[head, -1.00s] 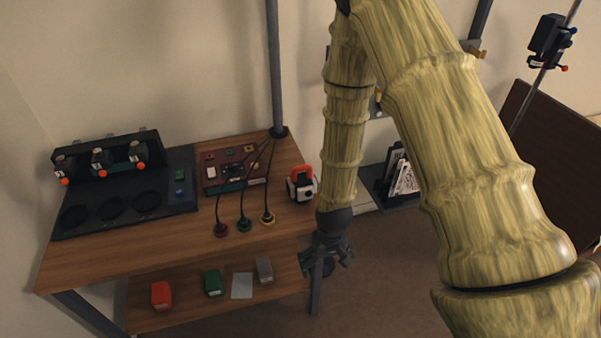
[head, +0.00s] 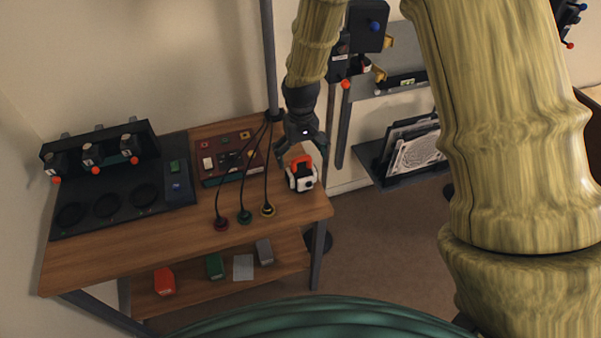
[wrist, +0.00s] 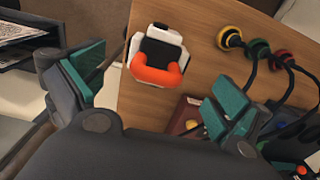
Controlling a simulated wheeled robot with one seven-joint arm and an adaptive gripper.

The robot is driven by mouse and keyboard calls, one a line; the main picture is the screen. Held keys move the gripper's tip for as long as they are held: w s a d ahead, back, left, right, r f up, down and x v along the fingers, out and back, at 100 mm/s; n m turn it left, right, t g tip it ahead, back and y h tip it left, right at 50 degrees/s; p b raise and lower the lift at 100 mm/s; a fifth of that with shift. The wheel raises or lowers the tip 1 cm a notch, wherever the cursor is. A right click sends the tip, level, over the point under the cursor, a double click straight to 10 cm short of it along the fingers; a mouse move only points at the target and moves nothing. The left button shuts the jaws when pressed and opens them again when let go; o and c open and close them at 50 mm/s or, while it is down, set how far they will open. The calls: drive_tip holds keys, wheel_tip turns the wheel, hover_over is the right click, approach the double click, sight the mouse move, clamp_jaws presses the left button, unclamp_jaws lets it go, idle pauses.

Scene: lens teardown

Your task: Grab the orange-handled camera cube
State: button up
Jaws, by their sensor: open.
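The camera cube (head: 301,180) is a small white and black block with an orange handle on top. It sits on the wooden table near its right edge in the head view. In the wrist view the cube (wrist: 158,50) lies ahead of and between my fingers, its orange handle toward me. My gripper (head: 300,150) is just above and behind the cube in the head view. It also shows in the wrist view (wrist: 155,90), with its teal finger pads spread wide and nothing between them. I see no contact with the cube.
Cables with red, green and yellow round ends (head: 244,216) hang left of the cube. A dark red panel (head: 226,158) and a black station (head: 120,200) stand further left. A grey post (head: 268,60) rises behind. A lower shelf (head: 205,285) holds several small blocks.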

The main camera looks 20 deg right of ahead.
sight(301, 168)
drive_tip(key=shift+f, duration=1.15)
drive_tip(key=shift+w+d+f+p, duration=0.1)
drive_tip(key=shift+f+p, duration=0.6)
drive_tip(key=shift+f, duration=0.55)
drive_tip(key=shift+w+d+f+p, duration=0.1)
drive_tip(key=shift+f+p, duration=0.55)
drive_tip(key=shift+f, duration=0.6)
drive_tip(key=c, duration=1.3)
drive_tip(key=shift+c, duration=1.1)
drive_tip(key=shift+r, duration=0.15)
